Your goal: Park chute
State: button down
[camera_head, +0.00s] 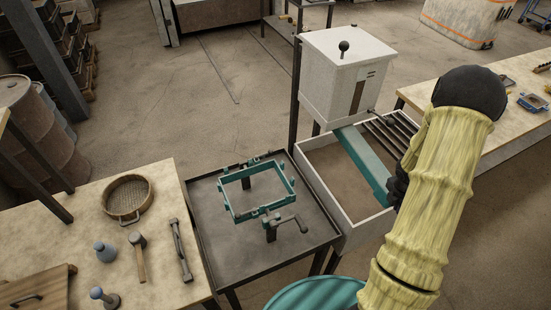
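The chute is a long teal channel (362,163). It slopes from below the front of a white hopper box (345,75) down to the right, across a white-walled tray (352,238). My arm, in a pale yellow sleeve, comes in from the lower right. My gripper (397,186) is a dark shape beside the chute's lower right part, largely hidden behind the sleeve. I cannot tell whether it touches the chute or whether its fingers are open. The chute's lower end lies close to the sleeve and the tray's right wall.
A dark table with a teal frame (258,190) and crank stands left of the tray. A wooden bench (60,235) at left holds a sieve (127,198), a hammer (138,256) and other tools. Dark bars (388,137) lie across the tray's far side. Another bench stands right.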

jog(key=shift+w+d+r, duration=0.1)
jog(key=shift+d+r, duration=0.1)
jog(key=shift+d, duration=0.25)
jog(key=shift+w+d+r, duration=0.1)
jog(key=shift+d+r, duration=0.05)
jog(key=shift+d, duration=0.25)
jog(key=shift+a, duration=0.15)
jog(key=a+b, duration=0.2)
jog(key=a, duration=0.3)
jog(key=s+p+v, duration=0.1)
jog(key=v, duration=0.9)
jog(key=shift+a, duration=0.15)
